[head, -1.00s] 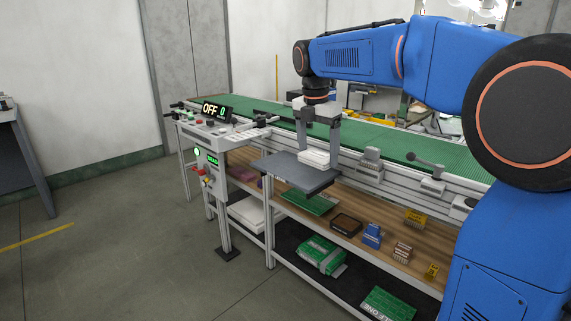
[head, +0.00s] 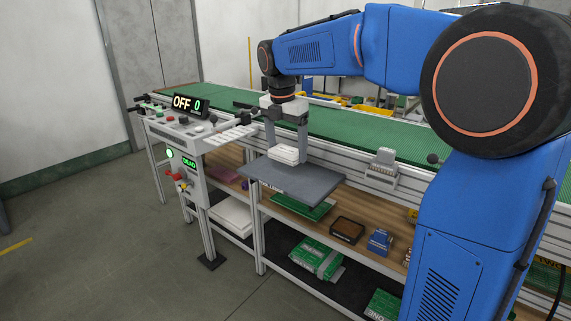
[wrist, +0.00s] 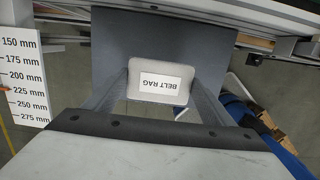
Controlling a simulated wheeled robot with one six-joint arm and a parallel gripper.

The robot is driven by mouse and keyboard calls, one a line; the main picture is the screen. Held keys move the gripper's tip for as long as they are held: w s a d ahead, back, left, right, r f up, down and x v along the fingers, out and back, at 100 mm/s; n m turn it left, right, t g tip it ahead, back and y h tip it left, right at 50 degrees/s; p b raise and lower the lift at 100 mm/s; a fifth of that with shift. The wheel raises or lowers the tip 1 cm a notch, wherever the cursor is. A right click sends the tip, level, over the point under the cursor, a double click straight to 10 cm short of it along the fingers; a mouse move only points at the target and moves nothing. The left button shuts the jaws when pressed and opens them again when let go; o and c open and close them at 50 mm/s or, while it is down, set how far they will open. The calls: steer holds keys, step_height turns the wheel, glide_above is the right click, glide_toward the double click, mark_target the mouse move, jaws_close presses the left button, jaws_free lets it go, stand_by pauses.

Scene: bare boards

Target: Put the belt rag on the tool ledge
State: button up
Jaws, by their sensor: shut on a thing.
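The belt rag (head: 284,154) is a small white folded pad. In the wrist view its label reads BELT RAG (wrist: 160,84). My gripper (head: 287,157) points down and is shut on the rag, one finger on each side. The tool ledge (head: 305,188) is a flat dark grey plate on the front of the conveyor frame. The rag is over the ledge's rear part, very low; I cannot tell whether it touches. The ledge also fills the background behind the rag in the wrist view (wrist: 112,45).
The control panel (head: 188,128) stands left of the ledge. The green conveyor belt (head: 345,126) runs behind it. A grey block-like fixture (head: 382,168) is on the rail to the right. Shelves below hold a brown tray (head: 347,230) and green packages (head: 315,258). The ledge's front is bare.

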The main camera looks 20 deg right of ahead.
mark_target(287, 174)
steer(key=shift+f, duration=2.55)
steer(key=o, duration=1)
steer(key=shift+f, duration=0.1)
